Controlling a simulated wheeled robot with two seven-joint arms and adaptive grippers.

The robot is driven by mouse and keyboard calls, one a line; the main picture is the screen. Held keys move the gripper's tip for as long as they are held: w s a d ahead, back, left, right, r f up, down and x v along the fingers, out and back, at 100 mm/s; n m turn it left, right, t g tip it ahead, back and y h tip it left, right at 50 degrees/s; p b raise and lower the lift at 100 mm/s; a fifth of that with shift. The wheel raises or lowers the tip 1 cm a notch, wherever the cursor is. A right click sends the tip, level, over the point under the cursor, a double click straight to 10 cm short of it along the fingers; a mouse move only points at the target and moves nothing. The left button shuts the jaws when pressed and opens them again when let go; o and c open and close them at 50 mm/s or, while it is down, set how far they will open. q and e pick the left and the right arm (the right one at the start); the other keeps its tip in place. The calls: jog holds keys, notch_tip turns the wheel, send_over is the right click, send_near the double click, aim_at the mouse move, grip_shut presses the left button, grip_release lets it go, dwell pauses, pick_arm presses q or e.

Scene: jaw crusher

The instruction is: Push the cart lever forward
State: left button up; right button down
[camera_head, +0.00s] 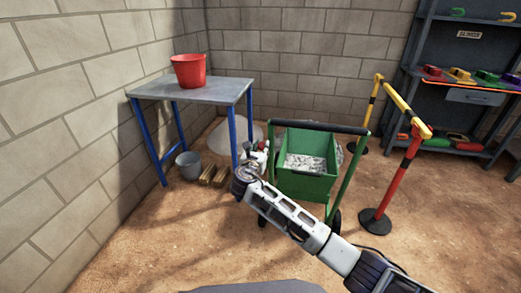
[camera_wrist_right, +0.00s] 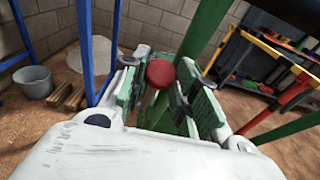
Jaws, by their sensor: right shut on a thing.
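The green cart (camera_head: 300,184) stands in the middle of the head view, with a black push bar (camera_head: 318,126) on top and grey rubble inside. My right gripper (camera_head: 258,156) is at the cart's left side, beside the frame. In the right wrist view, a lever with a round red knob (camera_wrist_right: 160,73) sits between the two green-padded fingers of my right gripper (camera_wrist_right: 165,88). The fingers are shut on the lever just around the knob. The lever's lower part is mostly hidden by the gripper. My left gripper is not in view.
A grey table (camera_head: 190,90) with blue legs and a red bucket (camera_head: 189,71) stands left, with a metal bucket (camera_head: 188,165) beneath. A red-and-yellow barrier (camera_head: 404,165) stands right of the cart. A tool rack (camera_head: 468,75) is at the back right. Front-left dirt is clear.

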jog(key=c, duration=1.3)
grip_release()
jog(key=shift+a+r, duration=0.1)
jog(key=shift+r, duration=0.45)
jog(key=shift+o, duration=1.1)
jog(key=shift+s, duration=0.1)
jog(key=shift+f, duration=0.25)
jog(key=v, duration=1.1)
jog(key=shift+s, duration=0.4)
jog(key=shift+a, duration=0.15)
